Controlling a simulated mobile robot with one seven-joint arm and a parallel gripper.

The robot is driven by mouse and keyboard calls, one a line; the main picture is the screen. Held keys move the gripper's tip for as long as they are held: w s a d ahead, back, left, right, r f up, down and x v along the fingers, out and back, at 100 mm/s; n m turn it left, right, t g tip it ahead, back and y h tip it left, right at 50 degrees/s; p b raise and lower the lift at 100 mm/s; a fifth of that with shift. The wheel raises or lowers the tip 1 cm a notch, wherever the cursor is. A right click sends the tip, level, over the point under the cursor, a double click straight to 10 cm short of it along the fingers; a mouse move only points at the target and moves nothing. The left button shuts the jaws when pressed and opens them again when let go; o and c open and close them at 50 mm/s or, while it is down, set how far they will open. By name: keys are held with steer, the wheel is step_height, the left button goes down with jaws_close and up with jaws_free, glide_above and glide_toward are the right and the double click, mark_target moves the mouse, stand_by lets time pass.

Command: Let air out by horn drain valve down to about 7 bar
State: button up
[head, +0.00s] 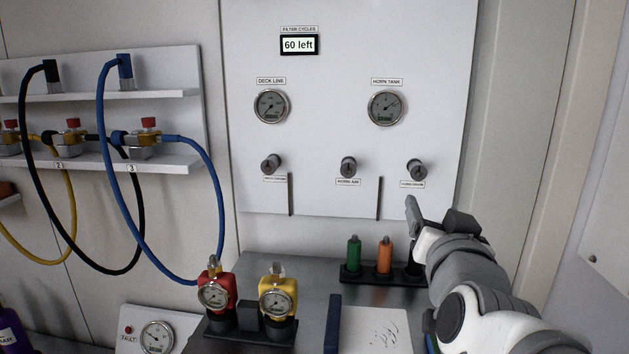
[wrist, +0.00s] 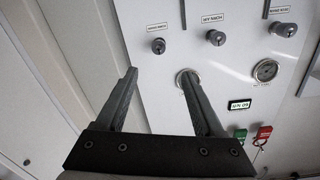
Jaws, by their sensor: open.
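The white panel (head: 335,130) carries a row of three dark round knobs. The rightmost knob (head: 415,169), with a small blurred label that seems to read horn drain, also shows in the wrist view (wrist: 158,46). The HORN TANK gauge (head: 385,107) has its needle toward the upper right; its numbers are too small to read. It also shows in the wrist view (wrist: 187,77), partly behind a finger. My gripper (head: 412,205) is just below the rightmost knob in the head view. In the wrist view my open gripper (wrist: 158,72) is empty, the knob beyond its fingertips.
The HORN AIR knob (head: 348,167) and a left knob (head: 270,165) share the row. The DECK LINE gauge (head: 270,106) and a display (head: 299,45) reading 60 left are above. Green (head: 354,255) and orange (head: 385,257) bottles stand on the bench below.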

steer(key=p, duration=1.1)
glide_toward(418, 174)
steer(key=shift+p+x, duration=0.85)
steer(key=shift+x, duration=3.85)
steer(key=shift+r, duration=0.1)
steer(key=shift+c, duration=0.2)
jaws_close()
